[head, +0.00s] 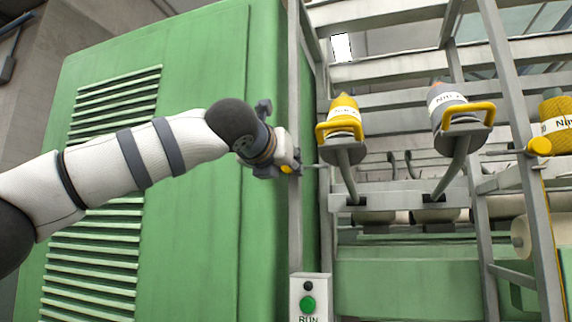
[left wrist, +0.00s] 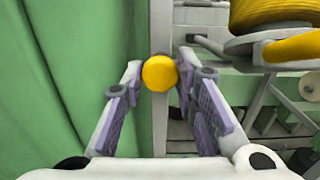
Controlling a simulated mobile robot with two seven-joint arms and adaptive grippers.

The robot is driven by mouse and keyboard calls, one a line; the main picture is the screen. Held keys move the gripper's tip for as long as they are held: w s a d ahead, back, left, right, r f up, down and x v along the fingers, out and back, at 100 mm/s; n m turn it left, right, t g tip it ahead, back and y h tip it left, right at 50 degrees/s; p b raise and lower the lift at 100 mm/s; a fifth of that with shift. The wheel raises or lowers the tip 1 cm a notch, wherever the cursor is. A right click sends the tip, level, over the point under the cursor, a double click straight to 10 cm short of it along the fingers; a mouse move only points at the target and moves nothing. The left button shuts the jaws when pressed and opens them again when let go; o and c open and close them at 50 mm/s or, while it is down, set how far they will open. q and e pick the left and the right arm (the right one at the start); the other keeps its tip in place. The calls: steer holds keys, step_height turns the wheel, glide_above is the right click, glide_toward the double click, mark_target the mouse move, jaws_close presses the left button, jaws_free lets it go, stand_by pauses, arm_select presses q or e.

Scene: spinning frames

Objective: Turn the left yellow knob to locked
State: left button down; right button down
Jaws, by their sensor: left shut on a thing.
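The left yellow knob (left wrist: 160,73) is a round yellow disc on a grey upright post. It sits between the two fingertips of my left gripper (left wrist: 161,68), which is shut on it. Another yellow knob (head: 540,146) is on the right post of the frame. No locked marking is readable. My right gripper is in neither view.
A green cabinet (head: 205,190) with vents stands close behind my left arm. Yellow-handled spools (head: 343,115) (head: 461,110) hang on the frame right of the gripper. A box with a green RUN button (head: 308,304) is below. The gap between the posts is partly open.

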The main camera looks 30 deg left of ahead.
arm_select(q)
steer(key=c, duration=1.3)
jaws_free()
steer(key=shift+o, duration=0.3)
steer(key=shift+d, duration=0.2)
steer(key=shift+a, duration=0.15)
steer(key=v, duration=0.8)
steer(key=shift+w, duration=0.1)
